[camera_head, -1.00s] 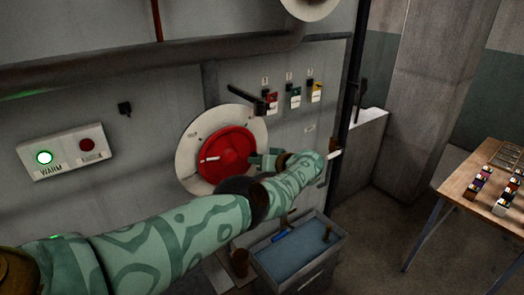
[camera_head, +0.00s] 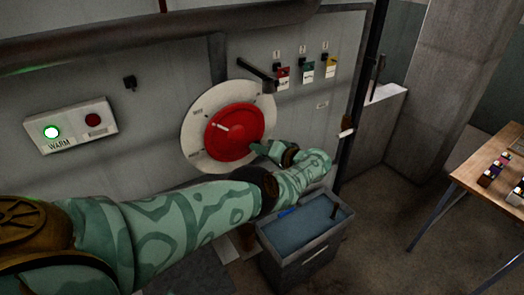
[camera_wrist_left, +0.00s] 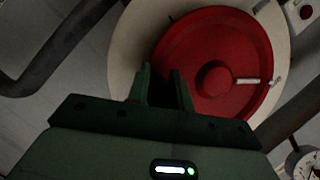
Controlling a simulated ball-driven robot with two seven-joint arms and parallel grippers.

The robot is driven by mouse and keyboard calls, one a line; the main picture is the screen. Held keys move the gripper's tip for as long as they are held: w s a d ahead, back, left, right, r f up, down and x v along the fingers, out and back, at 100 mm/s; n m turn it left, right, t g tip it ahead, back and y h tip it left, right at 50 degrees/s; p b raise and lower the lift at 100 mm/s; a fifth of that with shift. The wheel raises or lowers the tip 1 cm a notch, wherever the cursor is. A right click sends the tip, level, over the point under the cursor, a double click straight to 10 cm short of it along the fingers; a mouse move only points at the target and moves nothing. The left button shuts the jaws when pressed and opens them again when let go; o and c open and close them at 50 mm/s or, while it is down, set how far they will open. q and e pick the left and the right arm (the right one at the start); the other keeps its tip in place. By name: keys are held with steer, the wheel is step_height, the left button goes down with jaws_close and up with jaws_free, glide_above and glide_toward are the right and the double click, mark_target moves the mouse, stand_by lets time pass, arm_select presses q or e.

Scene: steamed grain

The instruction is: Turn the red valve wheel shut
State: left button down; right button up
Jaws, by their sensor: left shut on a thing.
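The red valve wheel (camera_head: 240,122) is set in a pale round plate (camera_head: 192,133) on the grey wall panel. A white mark (camera_head: 222,127) on the wheel points to the upper left. My left gripper (camera_head: 257,149) is at the wheel's lower right rim. In the left wrist view, the red wheel (camera_wrist_left: 214,40) fills the upper middle, and my left gripper's two dark green fingers (camera_wrist_left: 163,88) sit at its rim, shut on it. The exact contact is dark and partly hidden. My right gripper is not in view.
A black lever (camera_head: 257,73) juts out above the wheel, with several coloured tags to its right. A grey bin (camera_head: 297,250) stands below my forearm. A wooden table (camera_head: 470,175) is at the right.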

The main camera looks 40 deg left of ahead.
arm_select(q)
steer(key=shift+s+f, duration=0.1)
steer(key=shift+f, duration=0.05)
steer(key=c, duration=1.3)
jaws_free()
steer(key=shift+o, duration=0.2)
steer(key=v, duration=1.6)
steer(key=shift+d+b, duration=0.15)
steer(key=shift+b, duration=0.3)
